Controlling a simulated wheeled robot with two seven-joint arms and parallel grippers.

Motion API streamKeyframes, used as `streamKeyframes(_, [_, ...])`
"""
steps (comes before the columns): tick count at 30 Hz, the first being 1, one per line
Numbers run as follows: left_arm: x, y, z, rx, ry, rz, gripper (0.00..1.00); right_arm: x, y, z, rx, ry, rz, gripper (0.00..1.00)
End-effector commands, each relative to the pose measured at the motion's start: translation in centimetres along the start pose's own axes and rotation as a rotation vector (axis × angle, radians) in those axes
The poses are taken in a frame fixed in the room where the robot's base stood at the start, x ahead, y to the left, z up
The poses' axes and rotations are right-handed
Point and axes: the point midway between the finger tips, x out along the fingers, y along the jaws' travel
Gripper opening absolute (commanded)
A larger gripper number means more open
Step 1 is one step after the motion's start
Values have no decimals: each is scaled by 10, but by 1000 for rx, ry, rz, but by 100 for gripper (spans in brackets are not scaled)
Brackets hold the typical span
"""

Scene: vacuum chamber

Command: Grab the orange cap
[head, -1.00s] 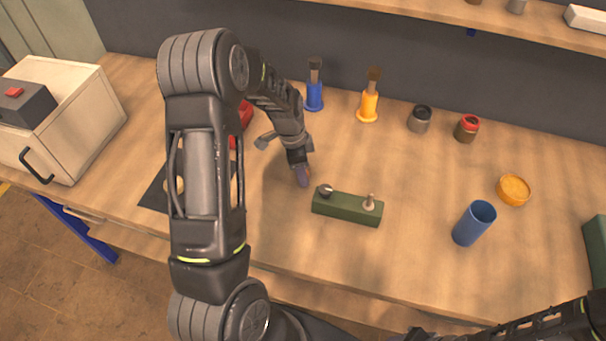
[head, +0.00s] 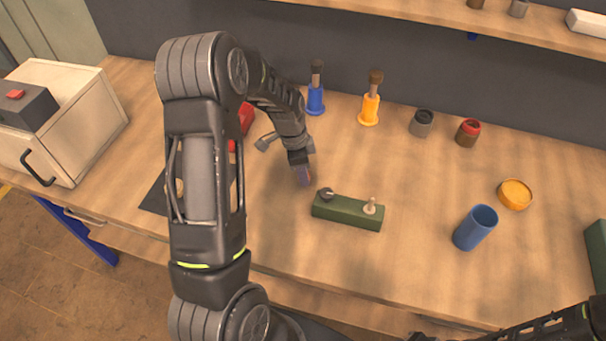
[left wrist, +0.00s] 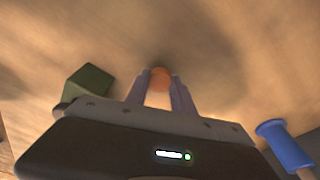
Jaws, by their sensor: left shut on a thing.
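My left gripper (head: 303,176) points down over the table, just left of a green block (head: 346,210) with two knobs. In the left wrist view, the left gripper (left wrist: 160,82) is shut on a small round orange cap (left wrist: 160,76) between its fingertips. In the head view the fingers hide this cap. I cannot tell whether it touches the table. Part of my right arm shows at the bottom right of the head view, but its gripper does not.
A yellow-orange round dish (head: 515,194) and a blue cup (head: 475,227) stand at the right. Blue (head: 315,98) and yellow (head: 369,107) brush holders and two small jars (head: 421,123) (head: 467,132) stand along the back. A white box (head: 66,112) stands at the left.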

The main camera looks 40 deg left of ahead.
Motion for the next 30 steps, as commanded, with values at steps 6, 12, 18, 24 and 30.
streamKeyframes(6, [-34,-1,-6,1,4,-6,0,9,2,-1,-2,2,-3,36])
streamKeyframes(12, [-72,-1,-12,0,3,-5,0,15,4,-2,-4,5,-5,36])
streamKeyframes(18, [-90,0,-14,2,1,-2,0,16,4,-3,-5,6,-6,36])
streamKeyframes(24, [-92,0,-14,1,0,-1,0,16,4,-3,-4,6,-6,36])
streamKeyframes(30, [-92,0,-14,1,0,-1,0,16,4,-3,-4,6,-6,36])
